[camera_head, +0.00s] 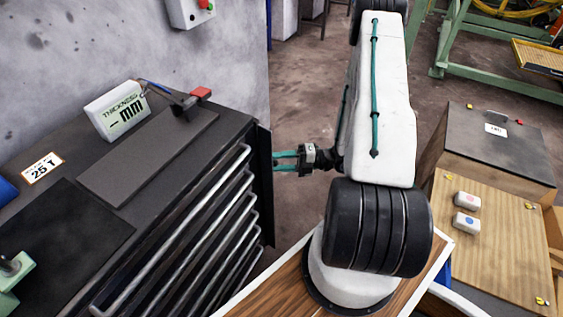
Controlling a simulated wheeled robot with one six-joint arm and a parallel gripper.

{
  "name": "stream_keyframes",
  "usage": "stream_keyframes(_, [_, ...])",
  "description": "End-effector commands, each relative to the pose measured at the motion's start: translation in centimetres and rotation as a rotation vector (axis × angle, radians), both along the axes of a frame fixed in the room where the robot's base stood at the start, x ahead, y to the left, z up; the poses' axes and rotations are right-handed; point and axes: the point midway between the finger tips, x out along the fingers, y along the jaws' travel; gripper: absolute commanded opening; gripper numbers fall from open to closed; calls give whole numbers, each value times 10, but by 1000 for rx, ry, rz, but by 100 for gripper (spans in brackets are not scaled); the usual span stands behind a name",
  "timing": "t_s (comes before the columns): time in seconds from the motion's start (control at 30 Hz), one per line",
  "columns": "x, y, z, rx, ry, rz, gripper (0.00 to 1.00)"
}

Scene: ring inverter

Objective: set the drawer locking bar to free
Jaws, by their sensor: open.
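The drawer cabinet (228,128) is dark, with several drawers and long metal handles (205,205) along its front. A dark upright strip (265,195) at the right end of the drawer front looks like the locking bar; its exact position, locked or free, I cannot tell. My gripper (275,161) has teal fingers pointing left, apart from each other, with nothing visible between them. The fingertips appear right at the strip's right edge in the picture. Whether they touch it I cannot tell.
A wooden bench with two white button boxes (466,224) stands at right. Open floor (300,95) lies behind my gripper.

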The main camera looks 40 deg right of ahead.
Motion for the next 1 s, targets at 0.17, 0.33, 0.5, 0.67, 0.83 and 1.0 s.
stream_keyframes(0.17, [0,0,0,0,0,0,27])
stream_keyframes(0.33, [0,0,0,-1,1,0,2])
stream_keyframes(0.5, [1,-1,0,-1,0,11,2])
stream_keyframes(0.67, [3,-3,0,-3,0,56,2])
stream_keyframes(0.83, [9,-7,-1,-5,-3,156,2])
stream_keyframes(1.0, [18,-10,-1,-5,-2,302,2])
